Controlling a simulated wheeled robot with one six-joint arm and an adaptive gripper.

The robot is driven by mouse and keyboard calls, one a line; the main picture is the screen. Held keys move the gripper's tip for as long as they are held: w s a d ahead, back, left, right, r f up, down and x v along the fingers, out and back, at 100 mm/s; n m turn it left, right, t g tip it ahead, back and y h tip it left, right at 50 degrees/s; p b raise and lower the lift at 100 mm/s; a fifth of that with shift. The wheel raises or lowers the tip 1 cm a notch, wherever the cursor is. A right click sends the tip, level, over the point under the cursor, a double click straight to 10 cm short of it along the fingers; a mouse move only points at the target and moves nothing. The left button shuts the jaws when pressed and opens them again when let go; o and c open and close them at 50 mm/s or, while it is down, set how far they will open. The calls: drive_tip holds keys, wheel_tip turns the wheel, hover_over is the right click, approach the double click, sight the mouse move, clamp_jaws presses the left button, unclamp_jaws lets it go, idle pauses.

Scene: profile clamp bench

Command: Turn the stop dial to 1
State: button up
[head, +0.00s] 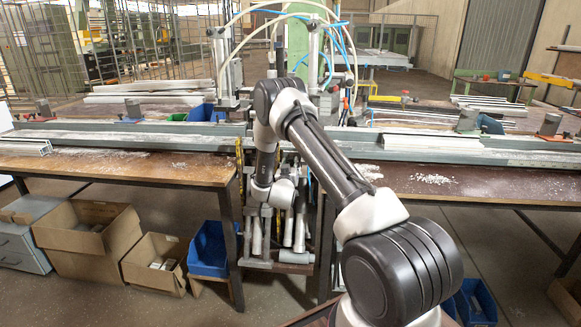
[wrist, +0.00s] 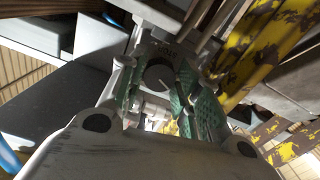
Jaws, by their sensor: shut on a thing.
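In the wrist view, a grey rounded part with a dark round centre, which looks like the stop dial (wrist: 158,56), sits between the green pads of my gripper (wrist: 165,92). My gripper is shut on it. A thin pale pointer-like line shows near the dark centre. I cannot read any numbers, so the dial's setting cannot be told. In the head view, my arm reaches down in front of the bench gap, and the dial and my fingertips cannot be made out there.
A worn yellow post (wrist: 250,50) stands close on the right in the wrist view. Bench tops (head: 120,168) flank the gap, with a long profile rail behind. Cardboard boxes (head: 85,240) and a blue bin (head: 208,250) stand under the left bench.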

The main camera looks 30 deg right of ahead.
drive_tip(key=m, duration=0.6)
drive_tip(key=shift+m, duration=0.4)
idle(0.4)
drive_tip(key=o, duration=0.7)
drive_tip(key=shift+o, duration=0.2)
drive_tip(key=v, duration=1.2)
drive_tip(key=shift+w, duration=0.1)
